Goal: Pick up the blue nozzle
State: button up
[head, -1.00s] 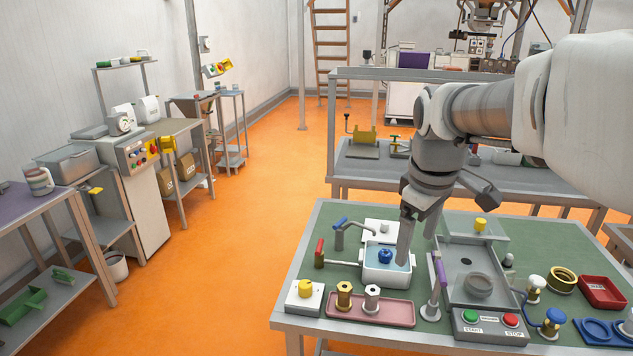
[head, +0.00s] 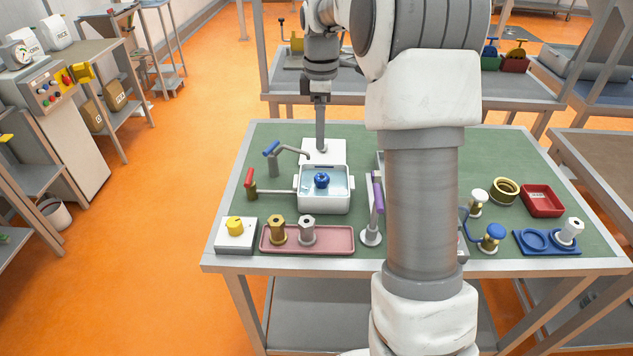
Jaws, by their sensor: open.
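A round, ribbed blue piece, which looks like the blue nozzle (head: 321,180), sits in the water of a white basin (head: 323,209) on the green-topped table. My gripper (head: 320,148) points down just behind the basin, in front of a white square plate (head: 338,153). The fingers show nearly edge-on; they are open, with nothing seen between them. In the picture they are above the blue piece and apart from it. Another blue-topped piece (head: 495,231) on a brass fitting stands at the right front of the table.
A blue-handled tap (head: 272,160) and a red-handled valve (head: 250,185) stand left of the basin. A pink tray (head: 340,240) with two hex-headed pieces lies in front. A purple-handled lever (head: 377,195) stands close right. My arm hides the table's middle right.

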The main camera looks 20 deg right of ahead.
aim_at(321, 186)
notch_tip(321, 186, down, 12)
jog(key=shift+f+b, duration=0.1)
jog(key=shift+b, duration=0.45)
jog(key=shift+s+d+f, duration=0.1)
jog(key=shift+s+f, duration=0.05)
jog(key=shift+f, duration=1.2)
jog(key=shift+s+f, duration=0.1)
jog(key=shift+f, duration=1.2)
grip_shut()
